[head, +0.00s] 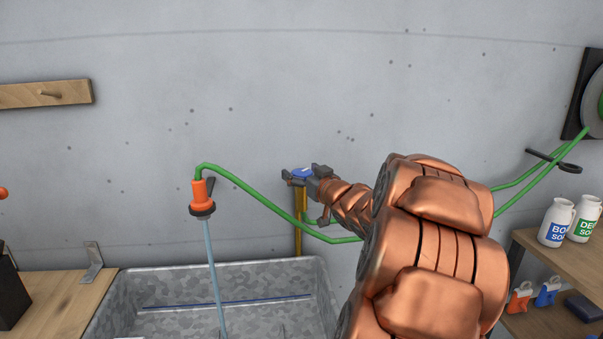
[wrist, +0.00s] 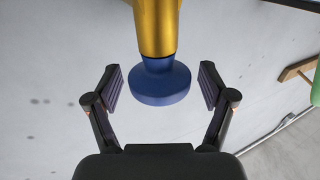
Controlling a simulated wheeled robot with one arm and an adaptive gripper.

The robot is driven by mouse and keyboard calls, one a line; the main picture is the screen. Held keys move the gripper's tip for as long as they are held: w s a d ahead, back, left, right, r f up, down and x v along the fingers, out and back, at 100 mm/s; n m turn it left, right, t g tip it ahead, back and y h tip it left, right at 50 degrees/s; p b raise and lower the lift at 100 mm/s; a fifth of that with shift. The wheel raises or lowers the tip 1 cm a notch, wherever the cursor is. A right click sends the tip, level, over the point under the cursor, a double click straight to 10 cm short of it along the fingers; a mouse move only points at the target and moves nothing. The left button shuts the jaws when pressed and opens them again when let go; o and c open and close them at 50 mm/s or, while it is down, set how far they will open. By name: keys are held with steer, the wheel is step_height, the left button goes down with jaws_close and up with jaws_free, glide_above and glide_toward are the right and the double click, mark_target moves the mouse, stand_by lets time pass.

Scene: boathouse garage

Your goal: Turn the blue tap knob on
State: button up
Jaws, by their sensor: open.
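The blue tap knob (head: 301,172) sits on top of an upright brass pipe (head: 298,240) behind the trough, partly hidden by my gripper in the head view. In the wrist view the round blue knob (wrist: 160,84) shows at the end of the brass pipe (wrist: 155,28). My gripper (wrist: 159,76) is open, with one finger on each side of the knob and a visible gap on both sides. In the head view my gripper (head: 306,177) is at the knob's height. I cannot tell the knob's turned position.
A green hose (head: 255,193) runs to an orange nozzle (head: 198,192); a thin pale-blue stream (head: 213,270) reaches down from it into the galvanized trough (head: 290,275). A wooden peg rail (head: 45,94) is on the wall at left. Shelves with white bottles (head: 556,222) stand at right.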

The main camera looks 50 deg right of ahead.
steer(key=c, duration=1.2)
steer(key=shift+o, duration=0.2)
steer(key=y+p, duration=0.1)
steer(key=p, duration=0.2)
steer(key=shift+d+r+n+p, duration=0.1)
steer(key=shift+r+n+p, duration=0.25)
steer(key=shift+r+n, duration=0.05)
steer(key=n+y+p, duration=0.1)
steer(key=y+p, duration=0.1)
steer(key=p, duration=0.1)
steer(key=shift+t+p, duration=0.3)
steer(key=shift+t, duration=0.1)
steer(key=shift+f+n+y+p, duration=0.2)
steer(key=shift+n+y+p, duration=0.4)
steer(key=shift+y, duration=0.2)
steer(key=shift+f, duration=0.1)
steer(key=o, duration=1.2)
steer(key=shift+c, duration=0.2)
